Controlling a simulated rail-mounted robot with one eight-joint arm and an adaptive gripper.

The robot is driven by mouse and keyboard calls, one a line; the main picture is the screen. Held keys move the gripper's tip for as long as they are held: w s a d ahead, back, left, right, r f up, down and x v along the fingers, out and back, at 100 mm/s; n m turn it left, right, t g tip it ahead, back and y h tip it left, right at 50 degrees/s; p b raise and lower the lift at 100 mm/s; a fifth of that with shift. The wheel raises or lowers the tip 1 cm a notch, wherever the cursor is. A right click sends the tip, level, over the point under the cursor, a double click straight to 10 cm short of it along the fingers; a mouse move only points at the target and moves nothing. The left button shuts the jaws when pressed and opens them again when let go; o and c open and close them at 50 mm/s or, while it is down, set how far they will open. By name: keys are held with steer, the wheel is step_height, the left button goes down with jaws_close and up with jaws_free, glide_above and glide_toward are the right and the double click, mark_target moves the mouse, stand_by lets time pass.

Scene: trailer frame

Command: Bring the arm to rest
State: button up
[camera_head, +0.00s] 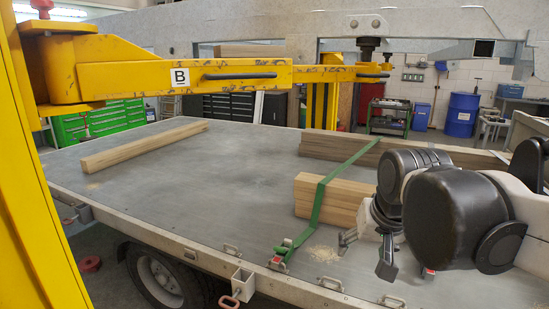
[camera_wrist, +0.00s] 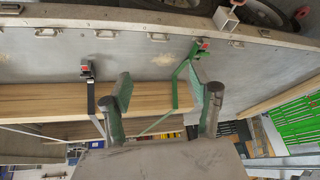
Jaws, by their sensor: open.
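My gripper (camera_head: 366,256) hangs from my dark arm at the right of the head view, over the near side of the trailer bed (camera_head: 215,185). Its two fingers are apart with nothing between them. In the wrist view the open gripper (camera_wrist: 166,92) shows both fingers in front of the strapped timber stack (camera_wrist: 150,95). The stack also shows in the head view (camera_head: 325,200), partly hidden by my arm. A green strap (camera_head: 318,205) crosses it. I cannot tell whether the fingers touch anything.
A loose beam (camera_head: 145,145) lies at the bed's left. A yellow lifting arm (camera_head: 210,72) marked B spans the upper left. A second strap (camera_wrist: 92,95) shows in the wrist view. A blue barrel (camera_head: 461,115) stands behind. The middle of the bed is clear.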

steer(key=s+d+f+n+t, duration=0.1)
steer(key=s+d+f, duration=0.1)
steer(key=s+f, duration=0.4)
steer(key=shift+s+t, duration=0.4)
steer(key=shift+s, duration=2.35)
